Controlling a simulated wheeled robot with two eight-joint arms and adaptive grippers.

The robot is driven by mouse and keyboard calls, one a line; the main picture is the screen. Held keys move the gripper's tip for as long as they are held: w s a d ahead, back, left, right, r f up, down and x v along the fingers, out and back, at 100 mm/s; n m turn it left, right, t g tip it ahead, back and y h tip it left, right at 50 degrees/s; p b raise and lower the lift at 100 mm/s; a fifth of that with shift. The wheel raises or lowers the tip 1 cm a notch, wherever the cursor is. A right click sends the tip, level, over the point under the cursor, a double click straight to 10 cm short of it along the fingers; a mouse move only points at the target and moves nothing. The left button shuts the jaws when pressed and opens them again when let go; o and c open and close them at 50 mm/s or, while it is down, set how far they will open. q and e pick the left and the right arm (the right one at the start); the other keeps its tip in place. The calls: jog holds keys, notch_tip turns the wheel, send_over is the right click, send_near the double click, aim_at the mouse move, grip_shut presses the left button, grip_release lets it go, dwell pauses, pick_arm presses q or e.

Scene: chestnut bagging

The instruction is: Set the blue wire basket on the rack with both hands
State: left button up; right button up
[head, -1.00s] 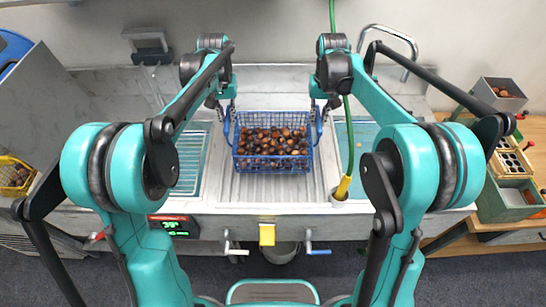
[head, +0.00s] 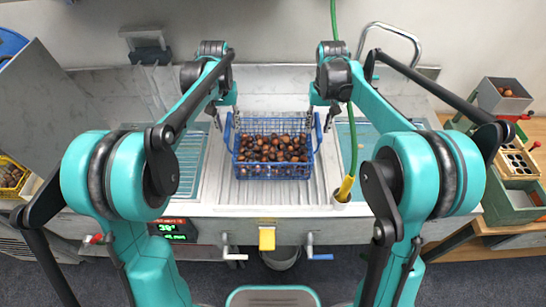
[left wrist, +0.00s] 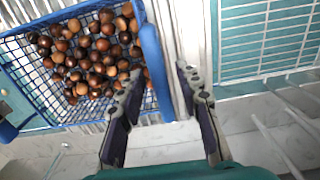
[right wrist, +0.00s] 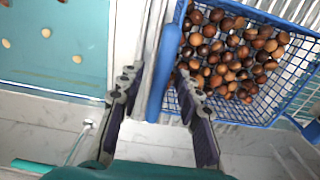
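The blue wire basket (head: 272,178), filled with chestnuts (head: 272,148), sits level on the ribbed metal rack (head: 270,195) in the middle of the counter. My left gripper (head: 217,118) is at the basket's left handle. In the left wrist view its fingers (left wrist: 160,100) are spread, with the blue handle (left wrist: 154,65) between them. My right gripper (head: 329,118) is at the right handle. In the right wrist view its fingers (right wrist: 155,95) are also spread, with the handle (right wrist: 164,75) between them. Whether any finger touches a handle is unclear.
A teal basin with wire bars (head: 190,165) lies left of the rack. Another teal basin (head: 375,145) lies right, with a green hose (head: 351,130) hanging over it. Handles (head: 235,256) stick out at the front edge. Wooden boxes (head: 515,160) stand at far right.

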pick_arm(q)
notch_tip(320, 180, up, 12)
pick_arm(e)
notch_tip(320, 180, up, 12)
dwell(0.6)
dwell(0.4)
